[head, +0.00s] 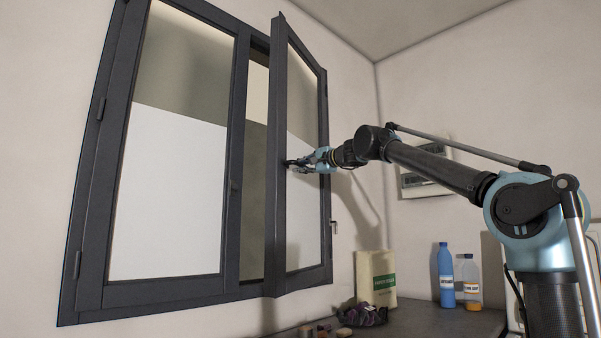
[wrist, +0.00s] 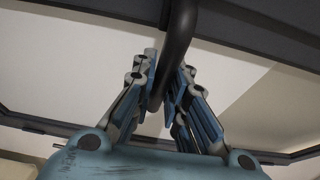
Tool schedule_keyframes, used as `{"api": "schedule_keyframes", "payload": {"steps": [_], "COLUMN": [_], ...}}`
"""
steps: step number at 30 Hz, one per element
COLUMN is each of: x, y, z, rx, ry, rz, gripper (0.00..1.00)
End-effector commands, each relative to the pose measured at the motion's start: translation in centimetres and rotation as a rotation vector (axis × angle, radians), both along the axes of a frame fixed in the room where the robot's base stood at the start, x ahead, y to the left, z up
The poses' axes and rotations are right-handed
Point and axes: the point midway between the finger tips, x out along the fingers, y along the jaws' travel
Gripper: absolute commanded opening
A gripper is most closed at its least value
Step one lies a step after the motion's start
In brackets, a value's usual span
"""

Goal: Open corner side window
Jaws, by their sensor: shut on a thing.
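The dark-framed window has two sashes. The right-hand sash (head: 277,200), on the side near the room corner, stands partly open, swung out into the room with a gap beside the middle post. The left sash (head: 232,190) is shut. My gripper (head: 291,164) is at the free edge of the open sash, about mid-height. In the wrist view my gripper (wrist: 167,100) has its fingers closed on both sides of a dark curved handle (wrist: 182,35). In the head view the handle is mostly hidden by the fingers.
Below the window a dark counter (head: 440,322) holds a cream package (head: 376,278), a dark purplish bundle (head: 363,314), a blue bottle (head: 446,275) and an orange-based bottle (head: 468,282). A pale panel box (head: 425,172) hangs on the right wall. The space before the left sash is clear.

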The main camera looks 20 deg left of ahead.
Motion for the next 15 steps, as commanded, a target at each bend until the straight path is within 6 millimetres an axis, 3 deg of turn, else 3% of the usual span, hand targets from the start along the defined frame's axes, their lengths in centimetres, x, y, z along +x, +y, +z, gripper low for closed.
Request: {"api": "schedule_keyframes", "payload": {"steps": [15], "x": [0.0], "y": [-1.7], "z": [0.0], "rx": [0.0], "ry": [-0.001], "rz": [-0.002], "gripper": [0.0]}}
